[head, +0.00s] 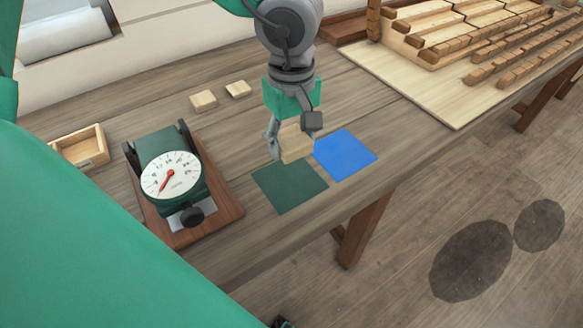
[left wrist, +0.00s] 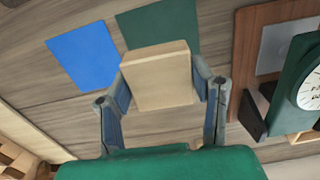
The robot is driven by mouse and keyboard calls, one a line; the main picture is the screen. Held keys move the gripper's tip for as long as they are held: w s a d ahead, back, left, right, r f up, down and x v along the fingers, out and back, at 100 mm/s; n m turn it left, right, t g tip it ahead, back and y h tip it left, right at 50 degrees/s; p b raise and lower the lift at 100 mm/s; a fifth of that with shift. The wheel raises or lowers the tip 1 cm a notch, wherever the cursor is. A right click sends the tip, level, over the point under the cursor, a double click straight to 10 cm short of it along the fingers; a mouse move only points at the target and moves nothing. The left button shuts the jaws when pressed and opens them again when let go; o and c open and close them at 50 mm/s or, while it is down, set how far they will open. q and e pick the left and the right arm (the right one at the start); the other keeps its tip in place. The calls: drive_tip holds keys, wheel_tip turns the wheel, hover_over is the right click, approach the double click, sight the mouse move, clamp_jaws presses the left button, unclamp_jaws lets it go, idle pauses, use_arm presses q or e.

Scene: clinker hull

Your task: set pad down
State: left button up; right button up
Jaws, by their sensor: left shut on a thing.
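My left gripper (head: 293,145) is shut on a pale wooden pad (head: 296,146). In the head view the pad is close to the far edges of a dark green square (head: 289,186) and a blue square (head: 346,154). In the left wrist view the pad (left wrist: 158,75) sits between the two fingers and overlaps part of the green square (left wrist: 160,24). The blue square (left wrist: 84,57) lies to its left there. I cannot tell whether the pad touches the table. My right gripper is not clearly seen.
A dial gauge (head: 171,175) on a wooden base stands left of the squares. A stepped wooden model (head: 480,40) stands at the right on a pale board (head: 440,95).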

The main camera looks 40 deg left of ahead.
use_arm(q)
drive_tip(key=b, duration=0.2)
hover_over(290, 181)
drive_tip(key=f, duration=0.6)
drive_tip(key=shift+a+f, duration=0.2)
drive_tip(key=shift+a, duration=0.05)
drive_tip(key=f, duration=0.3)
drive_tip(key=shift+d+f+b, duration=0.3)
drive_tip(key=shift+b, duration=0.05)
drive_tip(key=shift+d, duration=0.1)
drive_tip(key=o, duration=1.2)
drive_tip(key=shift+a+f, duration=0.1)
drive_tip(key=shift+a, duration=0.1)
drive_tip(key=shift+c, duration=0.2)
drive_tip(key=shift+a, duration=0.1)
